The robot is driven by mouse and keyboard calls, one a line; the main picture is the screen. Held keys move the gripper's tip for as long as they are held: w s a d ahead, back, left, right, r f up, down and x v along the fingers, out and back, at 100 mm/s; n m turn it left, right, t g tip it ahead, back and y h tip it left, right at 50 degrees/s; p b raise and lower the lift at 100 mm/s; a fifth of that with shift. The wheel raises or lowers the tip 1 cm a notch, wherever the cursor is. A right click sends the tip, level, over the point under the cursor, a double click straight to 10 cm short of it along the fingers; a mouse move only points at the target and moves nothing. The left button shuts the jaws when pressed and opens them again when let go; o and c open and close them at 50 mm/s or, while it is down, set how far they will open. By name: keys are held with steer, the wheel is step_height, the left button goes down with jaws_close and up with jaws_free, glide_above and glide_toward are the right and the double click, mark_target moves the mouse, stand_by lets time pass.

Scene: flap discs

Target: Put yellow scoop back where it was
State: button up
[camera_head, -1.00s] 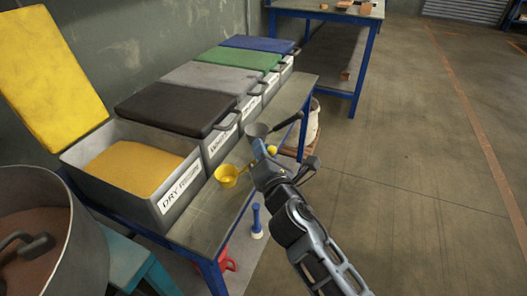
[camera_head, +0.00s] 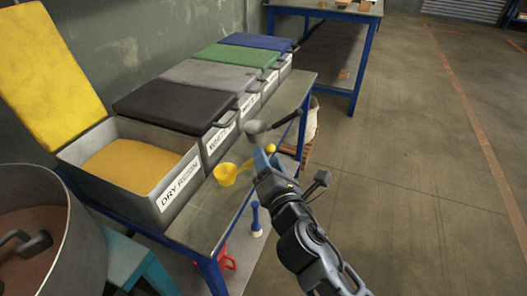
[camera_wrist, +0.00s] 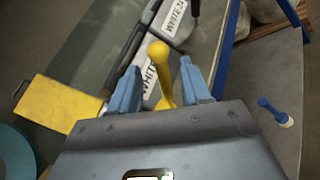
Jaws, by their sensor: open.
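The yellow scoop (camera_head: 227,174) rests on the table edge in front of the dry resin bin, its handle pointing away toward the round yellow tip. In the wrist view its yellow handle (camera_wrist: 158,58) stands between the two blue fingers, with a gap on each side; the bowl is hidden behind my gripper body. My gripper (camera_head: 264,160) is open around the handle, and also shows in the wrist view (camera_wrist: 161,82). The dry resin bin (camera_head: 178,190) is open and holds yellow granules. Its yellow lid (camera_head: 48,78) leans on the wall.
A dark grey scoop (camera_head: 258,127) lies farther along the table edge (camera_head: 205,225). Several lidded bins, the nearest black-lidded (camera_head: 175,103), line the wall side. A large metal pot (camera_head: 85,245) stands at left. A blue brush (camera_head: 256,220) is below. The floor at right is clear.

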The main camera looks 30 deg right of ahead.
steer(key=v, duration=0.7)
steer(key=shift+b, duration=0.45)
steer(key=s+a+f+m+g+y, duration=0.1)
steer(key=s+f+m+y, duration=0.2)
steer(key=s, duration=0.5)
steer(key=s+a+f+m+g+y, duration=0.1)
steer(key=s+f+m, duration=0.2)
steer(key=s+m, duration=0.4)
steer(key=s+r+m, duration=0.4)
steer(key=s+m, duration=0.3)
steer(key=s, duration=0.2)
steer(key=s+r+m+y, duration=0.1)
steer(key=s+r+m, duration=0.2)
steer(key=s+m, duration=0.3)
steer(key=s, duration=0.2)
steer(key=shift+s+r+m+g, duration=0.3)
steer(key=shift+s+r+m, duration=0.1)
